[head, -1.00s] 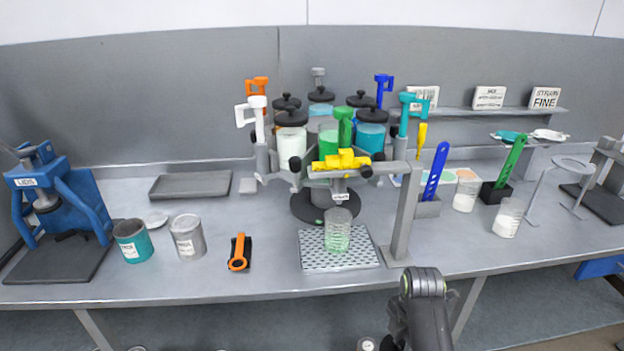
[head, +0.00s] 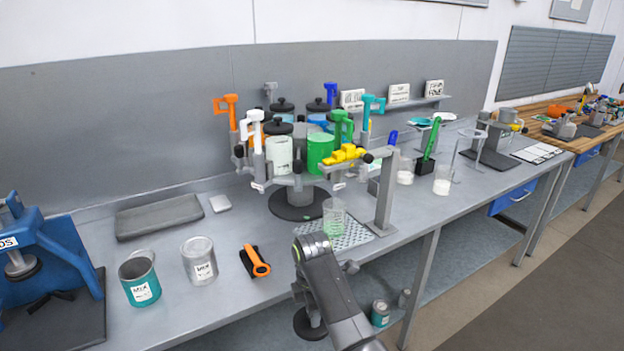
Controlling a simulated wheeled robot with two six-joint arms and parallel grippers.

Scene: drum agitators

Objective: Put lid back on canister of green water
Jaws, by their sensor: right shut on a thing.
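The green canister (head: 320,153) stands on the carousel, and no lid shows on top of it. It is beside a white canister (head: 279,154) that wears a black lid (head: 278,128). My right gripper (head: 303,299) is low at the front edge of the bench, well below and in front of the canister. It is shut on a black round lid (head: 308,324), which is partly hidden by my own arm. The fingertips are hard to make out. My left gripper is not in view.
A green agitator handle (head: 339,125) and a yellow clamp (head: 342,155) are close to the green canister. A grey post (head: 385,190) stands right of it. A beaker with green liquid (head: 333,219) sits on a perforated tray (head: 352,238). An orange-handled tool (head: 256,261) lies left.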

